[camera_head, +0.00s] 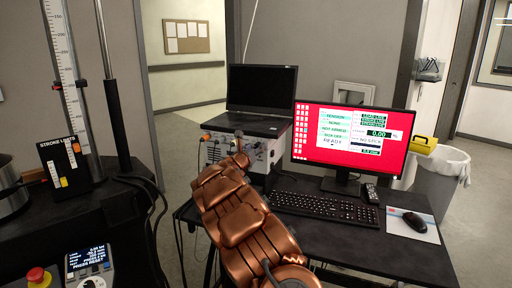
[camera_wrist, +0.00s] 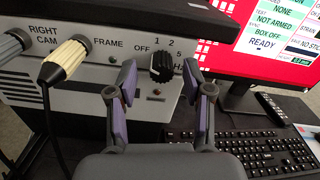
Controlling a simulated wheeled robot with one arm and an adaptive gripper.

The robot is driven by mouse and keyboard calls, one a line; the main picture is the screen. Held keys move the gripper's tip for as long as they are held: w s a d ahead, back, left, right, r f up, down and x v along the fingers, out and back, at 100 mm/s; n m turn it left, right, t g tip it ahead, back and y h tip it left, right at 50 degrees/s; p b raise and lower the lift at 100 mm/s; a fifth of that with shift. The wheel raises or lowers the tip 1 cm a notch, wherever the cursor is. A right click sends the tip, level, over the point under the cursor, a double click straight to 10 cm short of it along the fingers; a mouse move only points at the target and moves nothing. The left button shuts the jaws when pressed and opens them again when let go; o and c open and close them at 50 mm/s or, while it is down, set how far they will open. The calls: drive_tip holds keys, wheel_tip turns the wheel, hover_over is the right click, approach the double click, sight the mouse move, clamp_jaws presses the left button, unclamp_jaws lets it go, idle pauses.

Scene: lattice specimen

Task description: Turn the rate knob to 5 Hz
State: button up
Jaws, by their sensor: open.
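The rate knob (camera_wrist: 161,66) is a black ridged knob on the light front panel of a box in the wrist view. Labels OFF, 1, 2, 5 and partly hidden Hz letters ring it. Where its pointer stands is too small to tell for sure. My gripper (camera_wrist: 160,80) is open, with one purple-padded finger to the left of the knob and one to the right. No contact between the fingers and the knob is visible. In the head view, my copper-coloured arm reaches to the box (camera_head: 213,148) and hides the knob.
A cable with a cream plug (camera_wrist: 66,61) sticks out of the panel left of my gripper. A laptop (camera_head: 262,92) stands on the box. The red-screened monitor (camera_head: 348,137), keyboard (camera_head: 325,207) and mouse (camera_head: 413,221) are on the desk to the right.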

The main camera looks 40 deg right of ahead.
drive_tip(key=shift+w+d, duration=0.1)
drive_tip(key=shift+d, duration=0.4)
clamp_jaws()
